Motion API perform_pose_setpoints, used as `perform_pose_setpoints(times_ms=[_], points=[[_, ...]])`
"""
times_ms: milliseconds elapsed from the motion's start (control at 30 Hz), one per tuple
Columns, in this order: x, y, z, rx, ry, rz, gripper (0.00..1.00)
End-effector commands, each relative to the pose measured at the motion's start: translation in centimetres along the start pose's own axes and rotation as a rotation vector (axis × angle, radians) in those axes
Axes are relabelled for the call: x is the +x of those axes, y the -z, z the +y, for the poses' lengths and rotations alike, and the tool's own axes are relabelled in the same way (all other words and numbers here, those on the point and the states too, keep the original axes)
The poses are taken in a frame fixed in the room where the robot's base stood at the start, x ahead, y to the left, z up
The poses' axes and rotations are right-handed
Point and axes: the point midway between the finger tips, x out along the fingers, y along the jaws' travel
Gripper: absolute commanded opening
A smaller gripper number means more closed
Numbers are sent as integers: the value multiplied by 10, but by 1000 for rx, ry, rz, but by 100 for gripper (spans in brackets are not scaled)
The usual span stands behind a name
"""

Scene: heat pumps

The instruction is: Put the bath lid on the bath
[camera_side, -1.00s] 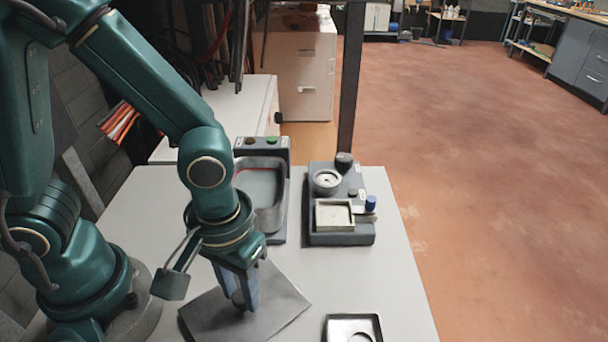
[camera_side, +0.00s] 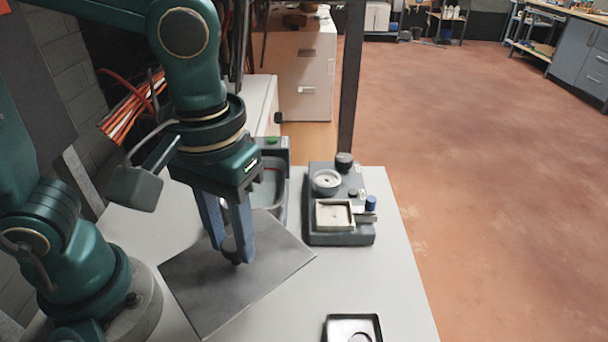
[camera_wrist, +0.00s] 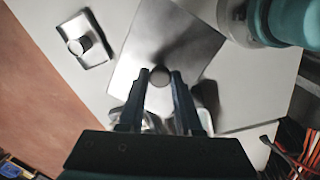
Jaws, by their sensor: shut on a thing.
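The bath lid (camera_side: 205,285) is a flat grey square plate with a round dark knob in its middle. My gripper (camera_side: 231,252) is shut on the knob and holds the lid above the table, turned at an angle to the table edges. The wrist view shows the knob (camera_wrist: 159,76) between the fingertips and the lid (camera_wrist: 135,60) spread below. The bath (camera_side: 283,210), a grey open basin on a dark base, stands behind the lid. My gripper and the lid hide much of it in the side view.
A dark device (camera_side: 340,240) with a round dial, a square pale recess and a blue knob stands right of the bath. A small black tray (camera_side: 328,328) lies at the table's front. The table (camera_side: 400,285) is clear between them.

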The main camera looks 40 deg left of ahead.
Motion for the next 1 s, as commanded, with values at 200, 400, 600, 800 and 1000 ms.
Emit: perform_pose_setpoints(times_ms=[200, 400, 600, 800, 1000], points=[[-21, 64, -1, -274, -10, 11, 0], [-29, 131, -34, -566, -10, 14, 0], [-27, 170, -72, -755, -7, 12, 0], [-21, 180, -92, -828, 1, 0, 0], [-12, 180, -94, -833, 2, -2, 0]])
